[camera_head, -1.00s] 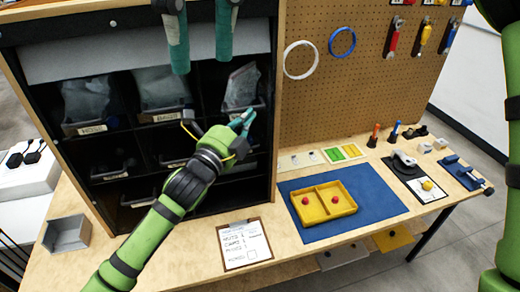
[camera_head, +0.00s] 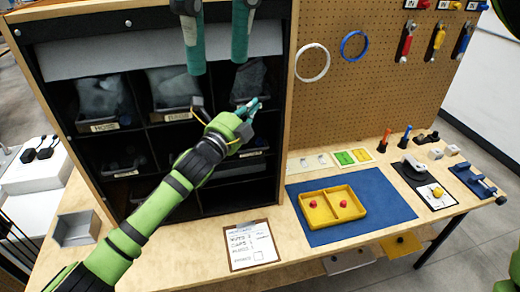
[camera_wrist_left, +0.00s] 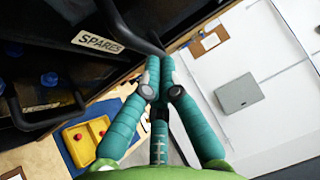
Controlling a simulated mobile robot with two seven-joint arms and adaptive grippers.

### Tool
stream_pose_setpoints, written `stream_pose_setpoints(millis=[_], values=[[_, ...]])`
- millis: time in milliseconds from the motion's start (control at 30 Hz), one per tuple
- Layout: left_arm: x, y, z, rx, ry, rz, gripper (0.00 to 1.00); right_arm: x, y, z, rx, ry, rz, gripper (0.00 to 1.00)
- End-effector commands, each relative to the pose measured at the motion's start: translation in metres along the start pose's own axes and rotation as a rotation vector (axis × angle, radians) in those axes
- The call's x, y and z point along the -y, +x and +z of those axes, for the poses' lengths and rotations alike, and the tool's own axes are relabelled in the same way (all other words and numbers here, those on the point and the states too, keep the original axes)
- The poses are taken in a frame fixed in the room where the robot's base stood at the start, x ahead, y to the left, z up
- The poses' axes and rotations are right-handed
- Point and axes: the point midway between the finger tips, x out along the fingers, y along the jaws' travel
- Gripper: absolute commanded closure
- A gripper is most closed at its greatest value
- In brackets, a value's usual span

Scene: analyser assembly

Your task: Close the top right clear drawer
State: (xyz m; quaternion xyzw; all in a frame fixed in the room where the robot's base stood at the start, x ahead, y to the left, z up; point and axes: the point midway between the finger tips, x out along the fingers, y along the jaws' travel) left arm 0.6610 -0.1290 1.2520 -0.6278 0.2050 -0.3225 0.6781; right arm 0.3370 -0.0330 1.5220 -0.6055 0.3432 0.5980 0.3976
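The top right clear drawer (camera_head: 248,78) is in the cabinet's upper row, with a cloudy bag-like content. It sits about level with the drawers beside it; its lower front is partly hidden by my left gripper. My left gripper (camera_head: 252,107) is at this drawer's front, fingertips together. In the left wrist view its fingertips (camera_wrist_left: 159,70) meet beside a dark curved handle (camera_wrist_left: 137,32), near a SPARES label (camera_wrist_left: 110,42). I cannot tell whether they touch it. My right gripper (camera_head: 218,64) hangs open and empty before the cabinet top, close to the head camera.
Other labelled drawers (camera_head: 104,127) fill the cabinet around it. On the table are a clipboard (camera_head: 251,246), a blue mat (camera_head: 393,208) with a yellow tray (camera_head: 309,217), and a grey bin (camera_head: 64,234). A pegboard (camera_head: 385,90) with rings and tools stands at right.

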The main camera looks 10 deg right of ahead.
Motion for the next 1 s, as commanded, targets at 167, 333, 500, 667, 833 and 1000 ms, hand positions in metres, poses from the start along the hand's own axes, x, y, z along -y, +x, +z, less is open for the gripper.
stream_pose_setpoints(millis=[167, 333, 500, 667, 833, 1000], values=[[0.000, -0.013, -0.013, -0.002, -0.002, -0.001, 1.00, 0.000, 0.000, 0.000, 0.000, 0.000, 0.000, 0.69], [-0.001, -0.039, -0.028, 0.000, 0.000, 0.001, 1.00, 0.000, 0.000, 0.000, 0.000, 0.000, 0.000, 0.69], [-0.001, -0.075, -0.028, -0.001, 0.000, 0.002, 1.00, 0.000, 0.000, 0.000, 0.000, 0.000, 0.000, 0.69], [-0.001, -0.104, -0.029, -0.002, 0.000, 0.001, 1.00, 0.000, 0.000, 0.000, 0.000, 0.000, 0.000, 0.69], [0.000, -0.123, -0.029, -0.002, 0.000, 0.001, 1.00, 0.000, 0.000, 0.000, 0.000, 0.000, 0.000, 0.69], [0.000, -0.129, -0.029, -0.002, -0.001, 0.001, 1.00, 0.000, 0.000, 0.000, 0.000, 0.000, 0.000, 0.69]])
